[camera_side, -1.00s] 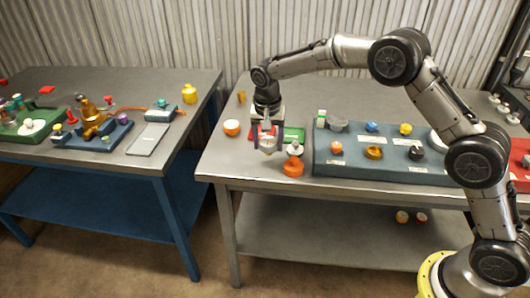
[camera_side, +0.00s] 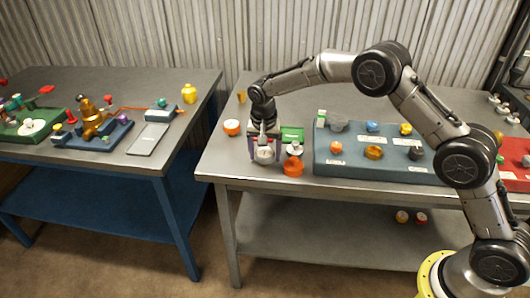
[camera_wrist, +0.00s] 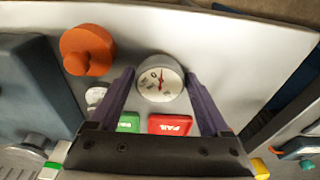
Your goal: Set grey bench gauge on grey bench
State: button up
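The grey bench (camera_side: 225,165) is the right-hand table with a grey top and frame. The grey bench gauge, a round white dial with a red needle (camera_wrist: 160,80), is at the bench's front left, and also shows in the side view (camera_side: 264,156). My gripper (camera_side: 264,150) points down over it. In the wrist view its two purple fingers (camera_wrist: 159,78) stand on either side of the dial, their tips against or very near its rim. The gauge is low, at or just above the bench top; the contact beneath it is hidden.
An orange knobbed part (camera_side: 293,167) stands close to the right of the gauge, and an orange-white round part (camera_side: 232,127) to its left. Green (camera_wrist: 129,122) and red (camera_wrist: 170,124) labelled pads lie beside it. A blue-grey panel (camera_side: 330,175) fills the middle. A blue-framed table (camera_side: 60,80) stands left.

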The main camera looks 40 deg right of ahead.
aim_at(264, 156)
jog(key=shift+o, duration=0.9)
jog(key=shift+r, duration=0.15)
notch_tip(264, 156, up, 11)
jog(key=s+a, duration=0.1)
jog(key=s+d+r+n+t, duration=0.1)
jog(key=s+d+r+n, duration=0.15)
jog(key=s+r, duration=0.7)
jog(key=s+d+r+n+t, duration=0.1)
jog(key=s+d+r+n, duration=0.2)
jog(key=s, duration=0.7)
jog(key=s+d+f+n+t, duration=0.1)
jog(key=s, duration=0.9)
jog(key=s+d+f+n+t+y, duration=0.1)
jog(key=s+f+n, duration=0.1)
jog(key=s, duration=0.7)
jog(key=shift+s+d+f, duration=0.3)
jog(key=shift+s, duration=0.05)
